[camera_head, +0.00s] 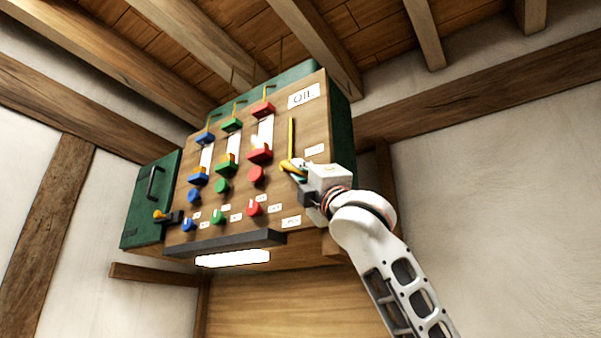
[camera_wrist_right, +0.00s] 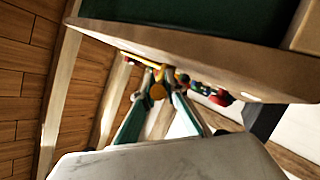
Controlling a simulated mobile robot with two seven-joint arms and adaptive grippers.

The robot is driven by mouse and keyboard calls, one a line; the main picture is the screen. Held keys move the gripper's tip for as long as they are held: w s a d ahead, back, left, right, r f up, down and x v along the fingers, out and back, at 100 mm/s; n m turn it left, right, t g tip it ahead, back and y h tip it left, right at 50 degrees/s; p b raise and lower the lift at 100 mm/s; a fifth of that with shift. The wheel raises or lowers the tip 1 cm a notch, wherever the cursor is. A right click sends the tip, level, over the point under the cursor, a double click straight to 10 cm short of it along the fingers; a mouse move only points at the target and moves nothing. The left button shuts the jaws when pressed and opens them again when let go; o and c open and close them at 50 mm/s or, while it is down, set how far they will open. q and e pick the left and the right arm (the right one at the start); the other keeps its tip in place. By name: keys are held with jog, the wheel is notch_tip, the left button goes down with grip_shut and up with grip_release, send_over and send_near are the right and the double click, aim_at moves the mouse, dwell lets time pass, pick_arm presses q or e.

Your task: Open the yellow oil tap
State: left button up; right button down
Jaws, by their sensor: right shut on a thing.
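The yellow oil tap (camera_head: 286,165) sits on the right part of the wooden panel front (camera_head: 278,190), below a narrow upright yellow strip (camera_head: 291,135) and the OIL label (camera_head: 303,96). My right gripper (camera_head: 296,168) comes in from the right and is shut on the yellow tap, covering part of it. In the right wrist view, the green-padded fingers of my right gripper (camera_wrist_right: 158,82) close together around the tap's yellow end (camera_wrist_right: 158,91). My left gripper is not in view.
Blue, green and red sliders and knobs (camera_head: 222,186) stick out left of the tap. A dark ledge (camera_head: 225,243) runs below, over a bright white strip (camera_head: 233,258). A green box (camera_head: 149,205) with a handle is at the left. The wall right of the panel is bare.

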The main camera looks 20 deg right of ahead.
jog(key=shift+f+m+t, duration=0.1)
jog(key=shift+m+t, duration=0.2)
dwell(0.4)
jog(key=c, duration=2.3)
grip_release()
jog(key=shift+c, duration=0.2)
jog(key=v, duration=1.2)
